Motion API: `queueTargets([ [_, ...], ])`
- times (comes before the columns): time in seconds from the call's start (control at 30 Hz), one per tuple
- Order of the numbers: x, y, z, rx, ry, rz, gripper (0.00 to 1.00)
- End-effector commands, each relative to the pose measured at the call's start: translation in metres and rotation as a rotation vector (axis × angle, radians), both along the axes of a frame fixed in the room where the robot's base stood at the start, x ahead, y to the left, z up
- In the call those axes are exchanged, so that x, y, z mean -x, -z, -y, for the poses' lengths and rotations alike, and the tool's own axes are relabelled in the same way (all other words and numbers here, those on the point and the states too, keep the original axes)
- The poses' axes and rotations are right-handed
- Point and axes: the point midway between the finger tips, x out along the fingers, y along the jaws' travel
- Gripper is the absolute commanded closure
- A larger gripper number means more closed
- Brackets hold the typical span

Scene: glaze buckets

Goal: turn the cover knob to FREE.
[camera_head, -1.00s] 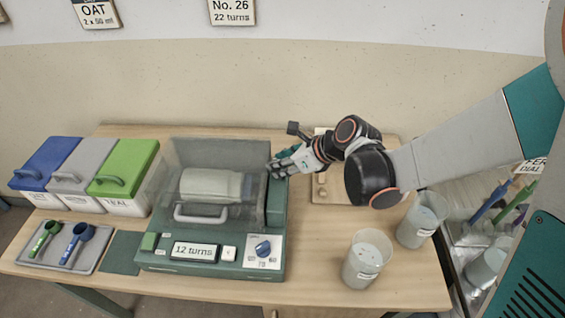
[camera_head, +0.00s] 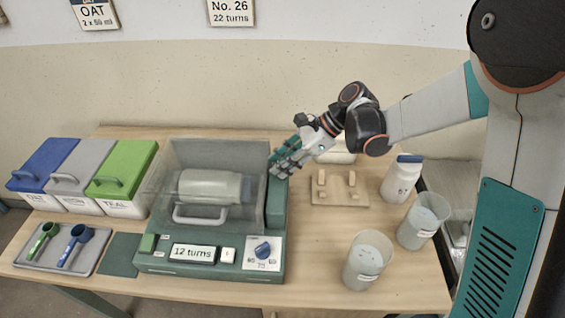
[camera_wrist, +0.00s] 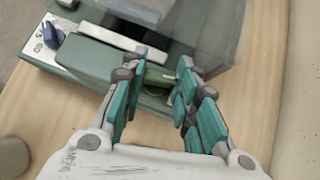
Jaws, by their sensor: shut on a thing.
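The green machine (camera_head: 150,262) stands on the table with a clear cover (camera_head: 190,155) over a pale jar lying on its side. The cover knob (camera_wrist: 158,77) is a green piece on the machine's side, seen between my fingers in the wrist view. My gripper (camera_head: 279,163) is at the machine's right side, its teal fingers shut on the knob; it also shows in the wrist view (camera_wrist: 155,73). In the head view the fingers hide the knob. Its FREE marking and exact angle cannot be read.
A blue dial (camera_head: 263,250) and a "12 turns" display (camera_head: 194,253) are on the machine's front. A wooden rack (camera_head: 340,196), a blue-capped bottle (camera_head: 402,178) and two clear cups (camera_head: 367,262) (camera_head: 424,221) stand to the right. Lidded bins (camera_head: 122,172) stand left.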

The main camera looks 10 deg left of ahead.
Motion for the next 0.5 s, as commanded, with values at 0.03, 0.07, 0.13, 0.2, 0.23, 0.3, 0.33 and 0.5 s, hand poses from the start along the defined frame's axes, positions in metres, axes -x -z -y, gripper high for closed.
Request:
queueTargets([
  [0.03,-0.0018,0.0003,-0.0003,0.001,-0.043,0.0,0.96],
  [0.07,-0.0025,0.0003,-0.0005,0.001,-0.071,0.0,0.96],
  [0.13,-0.0028,0.0001,-0.0007,0.001,-0.138,0.0,0.96],
  [0.2,-0.0037,0.0,-0.0012,0.0,-0.202,-0.001,0.96],
  [0.23,-0.0039,-0.0001,-0.0013,0.0,-0.229,0.0,0.96],
  [0.3,-0.0042,0.0002,-0.0017,0.001,-0.29,-0.001,0.96],
  [0.33,-0.0045,0.0001,-0.002,0.001,-0.314,0.0,0.96],
  [0.5,-0.0052,-0.0001,-0.0027,0.001,-0.437,-0.001,0.96],
])
